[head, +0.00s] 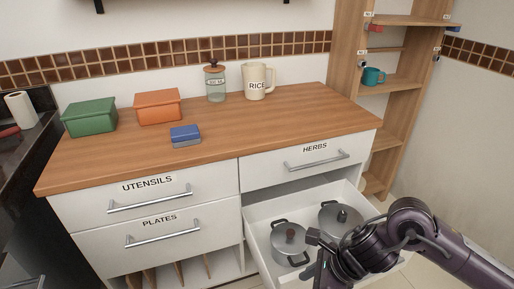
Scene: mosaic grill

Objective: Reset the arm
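My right arm comes in from the right edge in the head view. Its gripper (318,262) points down and left, over the front of an open lower drawer (262,212). The fingers are small and partly hidden by the wrist, so I cannot tell whether they are open or shut. No held thing shows. My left arm and gripper are not in view.
Two lidded grey pots, one at the left (289,246) and one at the right (340,218), stand in the open drawer. The counter (270,125) holds a green box (90,118), orange box (158,106), blue-and-grey block (185,136), glass jar (215,86) and rice pitcher (257,82). Shelves (398,84) stand right.

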